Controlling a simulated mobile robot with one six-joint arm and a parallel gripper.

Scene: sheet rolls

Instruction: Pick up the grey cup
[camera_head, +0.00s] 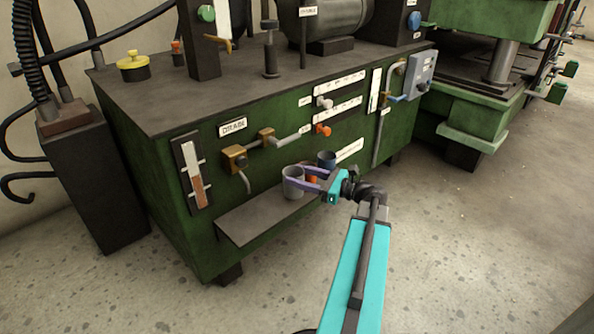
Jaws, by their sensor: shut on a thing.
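The grey cup (292,187) is upright at the right part of a grey shelf on the front of the green machine. My gripper (300,180) reaches in from the right, with its purple fingers on the cup. It is shut on the grey cup. I cannot tell whether the cup's base touches the shelf. The far side of the cup is hidden.
A dark blue cup (326,159) stands just behind my gripper, with a small orange thing (311,179) close by. The grey shelf (250,220) is bare at its left. Pipes and valves (235,158) stick out above it. The concrete floor (450,240) at right is clear.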

